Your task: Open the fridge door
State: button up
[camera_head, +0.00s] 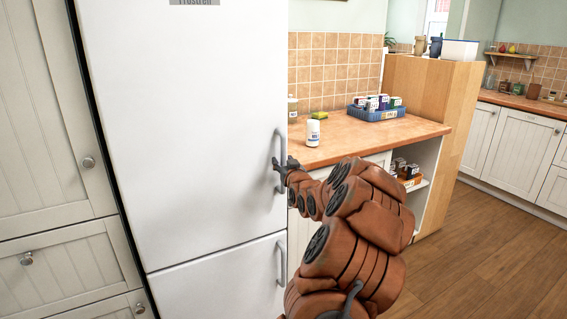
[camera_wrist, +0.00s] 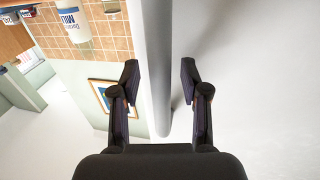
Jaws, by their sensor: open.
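The white fridge (camera_head: 190,130) stands at the left centre of the head view, with its upper door shut. A vertical grey handle (camera_head: 280,150) runs along the right edge of that door. My gripper (camera_head: 279,166) is at the handle's height, close to it. In the wrist view the handle is a grey bar (camera_wrist: 156,60) running down between the two fingers of my gripper (camera_wrist: 160,85), nearer the left finger. The fingers are apart, and I see no grip on the bar. The wrist picture is upside down.
A lower fridge door with its own handle (camera_head: 281,262) sits below. Cream cabinets (camera_head: 50,110) flank the fridge on the left. On the right, a wooden counter (camera_head: 365,138) holds a white bottle (camera_head: 313,133) and a blue crate (camera_head: 357,112). Wooden floor (camera_head: 500,250) is clear at right.

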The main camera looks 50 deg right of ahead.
grip_shut()
dwell(0.4)
dwell(0.4)
